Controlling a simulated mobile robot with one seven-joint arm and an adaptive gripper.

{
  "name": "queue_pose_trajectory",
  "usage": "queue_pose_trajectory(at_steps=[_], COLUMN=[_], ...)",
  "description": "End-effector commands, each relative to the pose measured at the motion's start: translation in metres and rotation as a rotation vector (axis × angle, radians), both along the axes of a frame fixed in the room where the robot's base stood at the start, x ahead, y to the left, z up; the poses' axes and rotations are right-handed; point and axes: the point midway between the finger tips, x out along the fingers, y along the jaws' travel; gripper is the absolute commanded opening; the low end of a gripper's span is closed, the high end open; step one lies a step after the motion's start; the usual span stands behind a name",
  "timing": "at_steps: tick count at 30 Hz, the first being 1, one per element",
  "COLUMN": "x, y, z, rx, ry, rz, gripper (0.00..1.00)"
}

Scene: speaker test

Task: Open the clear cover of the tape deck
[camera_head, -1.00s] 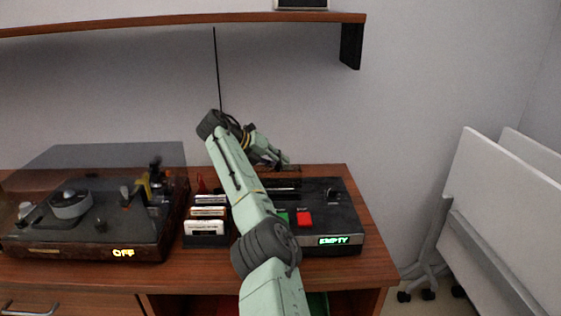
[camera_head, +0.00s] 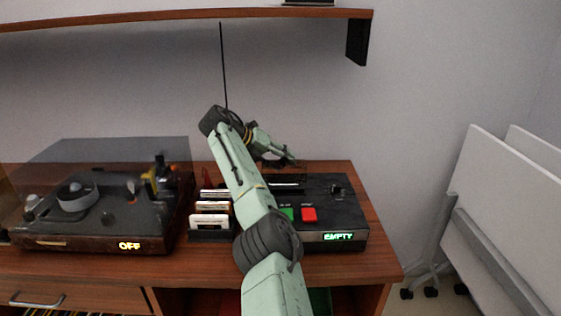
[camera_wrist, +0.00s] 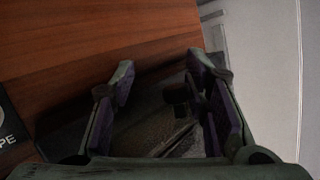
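The tape deck (camera_head: 338,213) is a black box with a green button, a red button and a lit display reading "EMPTY". It stands on the right part of the wooden cabinet. My gripper (camera_head: 288,160) is over the deck's back part, above a slot with a pale edge. In the wrist view, my gripper (camera_wrist: 160,75) is open, its two fingers apart with nothing held between them. The dark deck top (camera_wrist: 150,120) and a black knob (camera_wrist: 176,93) show between the fingers. I cannot clearly make out the clear cover; my arm hides the deck's left part.
A turntable (camera_head: 90,215) under a clear lid, display "OFF", stands at left. A rack of cartridges (camera_head: 208,236) stands between it and the deck. A wooden shelf (camera_head: 180,19) hangs above. White folding tables (camera_head: 500,220) stand at right. The cabinet top right of the deck is free.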

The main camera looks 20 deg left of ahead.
Motion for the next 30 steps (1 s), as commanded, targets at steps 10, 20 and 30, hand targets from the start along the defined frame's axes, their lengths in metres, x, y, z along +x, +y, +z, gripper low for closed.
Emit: queue_pose_trajectory(at_steps=[10,20,30], x=[-0.005,-0.039,-0.060], y=[-0.002,0.045,0.071], z=[-0.006,0.044,0.077], rx=[-0.002,0.002,0.000], ry=[0.023,0.006,0.000], rz=[-0.018,0.002,0.002], gripper=[0.37,0.37,0.37])
